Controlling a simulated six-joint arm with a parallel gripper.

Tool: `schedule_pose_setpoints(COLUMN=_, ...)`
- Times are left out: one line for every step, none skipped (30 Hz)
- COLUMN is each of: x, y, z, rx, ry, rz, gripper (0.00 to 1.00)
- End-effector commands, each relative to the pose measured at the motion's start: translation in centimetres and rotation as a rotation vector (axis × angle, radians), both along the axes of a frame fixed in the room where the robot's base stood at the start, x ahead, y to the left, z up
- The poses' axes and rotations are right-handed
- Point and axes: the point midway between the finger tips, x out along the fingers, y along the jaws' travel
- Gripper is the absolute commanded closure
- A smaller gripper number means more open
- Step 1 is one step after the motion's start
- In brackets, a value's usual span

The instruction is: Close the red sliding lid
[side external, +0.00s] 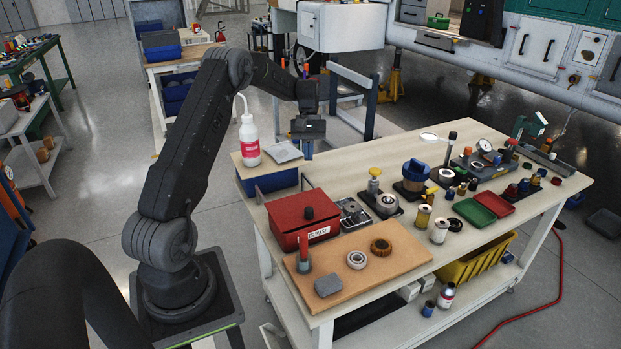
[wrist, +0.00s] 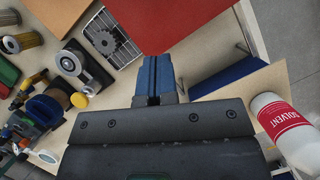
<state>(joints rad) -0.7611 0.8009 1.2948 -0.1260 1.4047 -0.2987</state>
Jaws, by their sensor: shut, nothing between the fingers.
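The red box with its red lid (side external: 296,207) stands on the bench, a dark knob on top and a white label on its front. I cannot tell how far the lid is slid. Its red surface fills the top middle of the wrist view (wrist: 170,22), with the knob out of sight. My gripper (side external: 308,152) is beyond the box in the side view, above the bench's far left end. In the wrist view its blue fingers (wrist: 159,74) are together and empty, pointing toward the red edge. I cannot tell whether they touch it.
A solvent bottle (side external: 249,140) stands left of my gripper, by a blue bin (side external: 268,182). Thin metal rods stick out behind the box. A grey tray with a gear (wrist: 105,40) sits beside the box. A brown board (side external: 395,262) lies in front; several parts crowd the right.

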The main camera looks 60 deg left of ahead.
Motion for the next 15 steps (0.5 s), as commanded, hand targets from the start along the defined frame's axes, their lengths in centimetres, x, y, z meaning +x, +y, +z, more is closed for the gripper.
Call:
schedule_pose_setpoints(x=0.0, y=-0.2, z=-0.2, rx=-0.002, ry=0.001, rz=-0.002, gripper=1.00)
schedule_pose_setpoints(x=-0.1, y=-0.3, z=-0.4, rx=-0.002, ry=0.002, rz=-0.003, gripper=1.00)
schedule_pose_setpoints(x=-0.1, y=-0.5, z=-0.8, rx=-0.003, ry=0.003, rz=-0.003, gripper=1.00)
schedule_pose_setpoints(x=-0.2, y=-0.6, z=-1.1, rx=-0.002, ry=0.002, rz=-0.003, gripper=1.00)
schedule_pose_setpoints(x=-0.3, y=-0.7, z=-1.5, rx=-0.003, ry=0.003, rz=-0.003, gripper=1.00)
schedule_pose_setpoints(x=-0.4, y=-1.0, z=-2.1, rx=-0.004, ry=0.004, rz=-0.003, gripper=1.00)
schedule_pose_setpoints(x=-0.5, y=-1.2, z=-2.6, rx=-0.004, ry=0.005, rz=-0.003, gripper=1.00)
schedule_pose_setpoints(x=-0.6, y=-1.4, z=-3.2, rx=-0.004, ry=0.005, rz=-0.003, gripper=1.00)
schedule_pose_setpoints(x=-0.7, y=-1.6, z=-4.0, rx=-0.005, ry=0.006, rz=-0.003, gripper=1.00)
schedule_pose_setpoints(x=-0.8, y=-1.9, z=-4.6, rx=-0.004, ry=0.005, rz=-0.003, gripper=1.00)
schedule_pose_setpoints(x=-0.9, y=-2.1, z=-5.1, rx=-0.004, ry=0.005, rz=-0.004, gripper=1.00)
schedule_pose_setpoints(x=-1.1, y=-2.4, z=-5.9, rx=-0.005, ry=0.005, rz=-0.004, gripper=1.00)
schedule_pose_setpoints(x=-1.2, y=-2.5, z=-6.5, rx=-0.004, ry=0.004, rz=-0.004, gripper=1.00)
schedule_pose_setpoints(x=-1.3, y=-2.8, z=-7.1, rx=-0.004, ry=0.005, rz=-0.004, gripper=1.00)
schedule_pose_setpoints(x=-1.4, y=-3.0, z=-7.9, rx=-0.004, ry=0.005, rz=-0.004, gripper=1.00)
